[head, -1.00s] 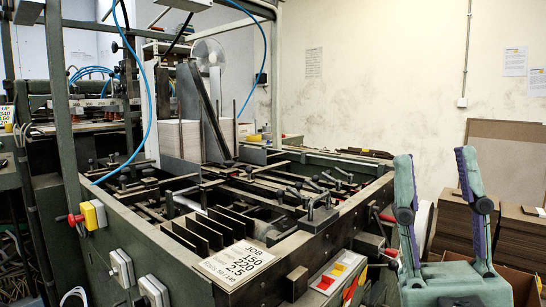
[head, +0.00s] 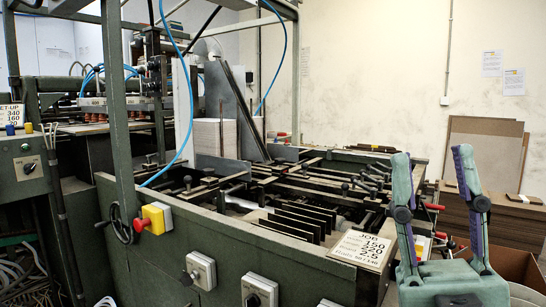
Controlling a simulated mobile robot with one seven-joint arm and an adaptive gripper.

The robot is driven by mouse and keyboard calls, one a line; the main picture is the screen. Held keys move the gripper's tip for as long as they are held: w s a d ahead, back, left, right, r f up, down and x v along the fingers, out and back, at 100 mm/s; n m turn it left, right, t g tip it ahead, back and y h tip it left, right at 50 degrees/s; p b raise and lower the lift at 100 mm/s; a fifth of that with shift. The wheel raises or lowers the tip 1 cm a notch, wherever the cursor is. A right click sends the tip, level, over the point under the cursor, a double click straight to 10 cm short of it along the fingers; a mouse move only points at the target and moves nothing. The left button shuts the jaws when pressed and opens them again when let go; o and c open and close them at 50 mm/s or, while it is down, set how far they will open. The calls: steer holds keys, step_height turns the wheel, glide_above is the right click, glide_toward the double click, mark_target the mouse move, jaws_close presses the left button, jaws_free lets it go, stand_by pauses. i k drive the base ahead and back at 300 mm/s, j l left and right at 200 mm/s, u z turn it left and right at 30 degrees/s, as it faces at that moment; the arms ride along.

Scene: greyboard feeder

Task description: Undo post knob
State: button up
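The greyboard feeder (head: 230,258) is a dark green machine frame filling the middle of the head view. Several small dark knobs and clamp handles on short posts stand inside it. One knobbed post (head: 187,183) is at its left side, and a group of knobbed handles (head: 374,184) is at its right. I cannot tell which is the post knob of the task. My gripper (head: 431,156) is at the right, fingers upright and spread wide, open and empty. It appears in front of the feeder's right end and touches no knob.
A job card (head: 361,249) lies on the feeder's near corner. A yellow box with a red knob (head: 154,218) and a handwheel (head: 122,223) are at its left. A blue hose (head: 187,100) hangs across. Stacked boards (head: 480,228) stand at the right behind my gripper.

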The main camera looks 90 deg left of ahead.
mark_target(280, 162)
steer(key=k+u, duration=0.35)
steer(key=k+j+u, duration=0.1)
steer(key=u, duration=1.85)
steer(key=i+l+u, duration=0.1)
steer(key=i, duration=0.35)
steer(key=i+l, duration=0.35)
steer(key=i+u, duration=0.05)
steer(key=i, duration=0.05)
